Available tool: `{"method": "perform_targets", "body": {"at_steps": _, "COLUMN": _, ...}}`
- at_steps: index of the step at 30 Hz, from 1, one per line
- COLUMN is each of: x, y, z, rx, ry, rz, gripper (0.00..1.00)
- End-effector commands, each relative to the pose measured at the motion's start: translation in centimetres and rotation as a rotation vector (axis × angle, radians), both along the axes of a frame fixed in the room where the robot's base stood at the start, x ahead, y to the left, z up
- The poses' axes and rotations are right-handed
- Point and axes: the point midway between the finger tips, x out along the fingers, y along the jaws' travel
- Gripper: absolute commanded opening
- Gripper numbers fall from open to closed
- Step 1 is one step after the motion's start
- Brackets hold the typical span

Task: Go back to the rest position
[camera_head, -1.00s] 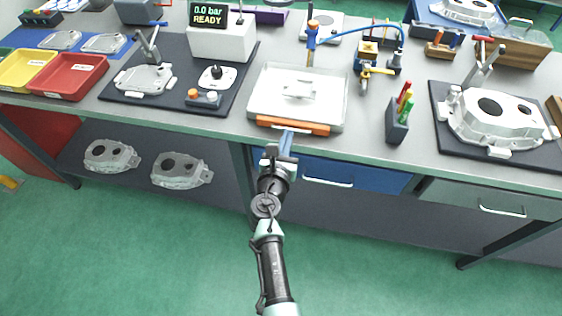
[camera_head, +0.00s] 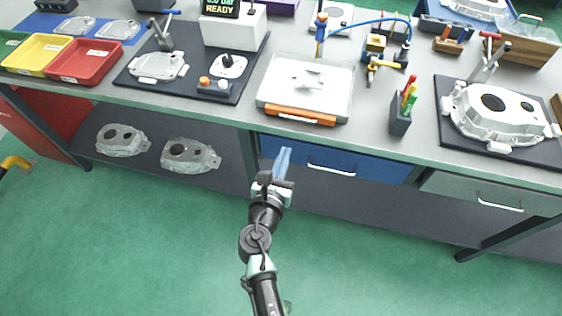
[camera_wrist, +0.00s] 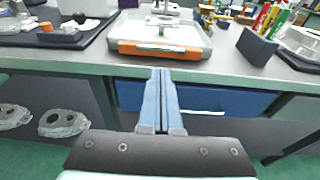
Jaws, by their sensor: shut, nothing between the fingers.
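My gripper (camera_head: 282,160) is shut with its two blue fingers together and nothing between them. In the head view it stands in front of the bench, below the front edge of the worktop and before the blue drawer (camera_head: 335,165). The fingers also show in the wrist view (camera_wrist: 161,84), pointing toward the bench front. The white tray (camera_head: 335,97) with an orange front handle (camera_head: 299,115) sits on the bench just beyond the gripper, apart from it.
The worktop (camera_head: 220,112) carries red (camera_head: 87,62) and yellow (camera_head: 37,54) bins, a pen holder (camera_head: 400,119) and a large casting (camera_head: 497,112) on a dark mat. Castings (camera_head: 189,155) lie on the lower shelf. The green floor before the bench is clear.

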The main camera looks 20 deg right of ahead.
Motion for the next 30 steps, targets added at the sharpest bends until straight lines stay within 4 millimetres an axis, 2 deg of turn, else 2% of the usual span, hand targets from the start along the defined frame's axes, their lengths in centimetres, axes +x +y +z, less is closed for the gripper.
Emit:
{"method": "perform_targets", "body": {"at_steps": 5, "x": -1.7, "y": 1.2, "z": 0.3, "rx": -0.001, "ry": 0.002, "rz": 0.002, "gripper": 0.0}}
{"method": "perform_targets", "body": {"at_steps": 12, "x": -2.0, "y": 1.5, "z": 0.7, "rx": 0.008, "ry": -0.009, "rz": -0.001, "gripper": 0.0}}
{"method": "perform_targets", "body": {"at_steps": 14, "x": -1.5, "y": 1.5, "z": 1.7, "rx": 0.043, "ry": -0.045, "rz": -0.008, "gripper": 0.0}}
{"method": "perform_targets", "body": {"at_steps": 16, "x": -0.4, "y": 1.6, "z": 3.9, "rx": 0.131, "ry": -0.132, "rz": -0.023, "gripper": 0.0}}
{"method": "perform_targets", "body": {"at_steps": 17, "x": 0.3, "y": 1.6, "z": 5.3, "rx": 0.187, "ry": -0.186, "rz": -0.031, "gripper": 0.0}}
{"method": "perform_targets", "body": {"at_steps": 20, "x": 2.6, "y": 2.1, "z": 11.6, "rx": 0.446, "ry": -0.42, "rz": -0.047, "gripper": 0.0}}
{"method": "perform_targets", "body": {"at_steps": 24, "x": 4.8, "y": 3.4, "z": 22.1, "rx": 0.905, "ry": -0.781, "rz": -0.011, "gripper": 0.0}}
{"method": "perform_targets", "body": {"at_steps": 26, "x": 5.1, "y": 4.1, "z": 26.7, "rx": 1.109, "ry": -0.917, "rz": 0.028, "gripper": 0.0}}
{"method": "perform_targets", "body": {"at_steps": 27, "x": 5.0, "y": 4.7, "z": 29.7, "rx": 1.246, "ry": -0.997, "rz": 0.062, "gripper": 0.0}}
{"method": "perform_targets", "body": {"at_steps": 29, "x": 4.7, "y": 5.6, "z": 34.3, "rx": 1.455, "ry": -1.103, "rz": 0.126, "gripper": 0.0}}
{"method": "perform_targets", "body": {"at_steps": 30, "x": 4.1, "y": 6.3, "z": 37.3, "rx": 1.596, "ry": -1.163, "rz": 0.176, "gripper": 0.0}}
